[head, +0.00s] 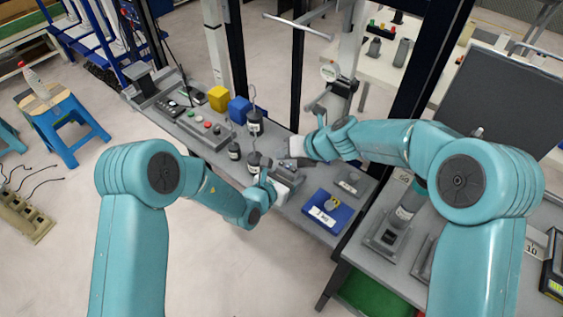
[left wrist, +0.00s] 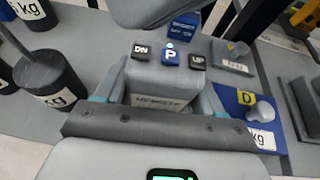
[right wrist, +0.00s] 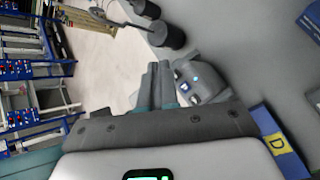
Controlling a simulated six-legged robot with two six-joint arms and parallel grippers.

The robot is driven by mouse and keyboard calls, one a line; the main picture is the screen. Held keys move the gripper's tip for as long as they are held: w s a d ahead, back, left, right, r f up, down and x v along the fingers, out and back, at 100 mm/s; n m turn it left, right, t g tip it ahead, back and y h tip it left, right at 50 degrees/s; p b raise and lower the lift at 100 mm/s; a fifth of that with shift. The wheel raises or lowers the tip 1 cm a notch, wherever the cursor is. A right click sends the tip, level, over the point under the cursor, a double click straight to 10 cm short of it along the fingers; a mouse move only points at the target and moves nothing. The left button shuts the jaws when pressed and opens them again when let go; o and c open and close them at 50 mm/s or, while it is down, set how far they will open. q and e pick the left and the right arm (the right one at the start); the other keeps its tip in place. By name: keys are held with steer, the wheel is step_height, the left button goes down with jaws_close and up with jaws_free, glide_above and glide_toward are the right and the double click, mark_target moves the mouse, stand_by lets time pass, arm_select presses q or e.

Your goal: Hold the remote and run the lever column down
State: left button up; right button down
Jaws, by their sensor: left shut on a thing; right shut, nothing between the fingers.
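The remote (left wrist: 165,82) is a grey block with DN, P and UP keys, the middle key blue. My left gripper (head: 270,181) is shut on it, with a finger on each side in the left wrist view. My right gripper (head: 290,150) is shut and empty, close to the remote. In the right wrist view its closed fingertips (right wrist: 160,80) show beside the remote (right wrist: 203,82); I cannot tell whether they touch it. A pale column (head: 348,50) with a lever handle (head: 318,102) stands behind the bench; I cannot be sure that it is the lever column.
Black kg weights (head: 255,124) stand on the grey bench (head: 222,160) left of the remote. A blue tray (head: 328,212) marked D lies to its right. A yellow cube (head: 219,98) and a blue cube (head: 239,109) sit further left. Dark posts (head: 297,70) rise behind.

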steer(key=shift+f, duration=0.15)
steer(key=shift+f, duration=0.25)
steer(key=shift+f, duration=0.3)
stand_by(0.6)
steer(key=shift+r, duration=0.1)
stand_by(4.3)
steer(key=shift+r, duration=0.65)
step_height(320, 180, up, 5)
stand_by(0.4)
stand_by(0.4)
